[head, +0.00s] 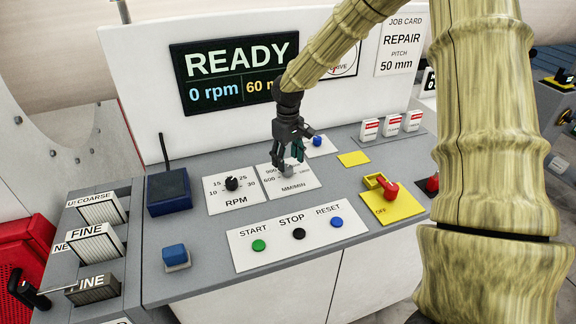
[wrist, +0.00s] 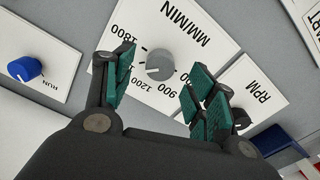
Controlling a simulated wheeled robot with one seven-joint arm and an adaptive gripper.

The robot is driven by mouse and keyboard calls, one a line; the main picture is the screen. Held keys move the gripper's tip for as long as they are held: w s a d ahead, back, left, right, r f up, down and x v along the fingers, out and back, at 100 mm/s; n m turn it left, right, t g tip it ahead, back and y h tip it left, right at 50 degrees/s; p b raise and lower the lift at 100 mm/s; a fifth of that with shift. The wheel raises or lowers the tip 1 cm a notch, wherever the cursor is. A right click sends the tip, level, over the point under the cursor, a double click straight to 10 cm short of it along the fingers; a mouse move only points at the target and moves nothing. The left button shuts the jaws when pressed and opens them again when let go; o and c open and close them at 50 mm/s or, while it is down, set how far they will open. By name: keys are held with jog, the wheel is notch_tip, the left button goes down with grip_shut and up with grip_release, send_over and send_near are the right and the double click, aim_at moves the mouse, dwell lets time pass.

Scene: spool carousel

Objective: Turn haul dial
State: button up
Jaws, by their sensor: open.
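The haul dial is a round grey knob (wrist: 160,64) on a white plate marked MM/MIN (wrist: 188,28). In the wrist view its pale pointer line aims to the lower left, toward the 1200 side of the scale; the exact setting is hard to read. In the head view the dial (head: 287,172) is partly hidden by my gripper (head: 291,158). My gripper is open and empty, pointing down over the dial. In the wrist view its green-padded fingers (wrist: 160,82) stand on either side of the dial, with gaps visible; contact is not seen.
A black RPM knob (head: 232,184) sits left of the dial, and a blue RUN knob (head: 318,141) behind right. START, STOP and RESET buttons (head: 298,234) lie in front. A red switch (head: 388,191) on yellow is at right. The screen (head: 235,72) reads READY, 0 rpm.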

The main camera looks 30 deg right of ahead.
aim_at(288, 168)
jog(key=f, duration=0.1)
jog(key=w+f, duration=0.1)
jog(key=shift+f, duration=0.3)
jog(key=shift+s+f+p, duration=0.25)
jog(key=shift+s+p, duration=0.05)
jog(key=shift+p, duration=0.05)
jog(key=shift+s, duration=0.6)
jog(key=shift+w+f, duration=0.6)
jog(key=shift+f, duration=0.05)
jog(key=shift+s+r, duration=0.25)
jog(key=shift+s, duration=0.05)
jog(key=shift+c, duration=1.3)
jog(key=c, duration=0.8)
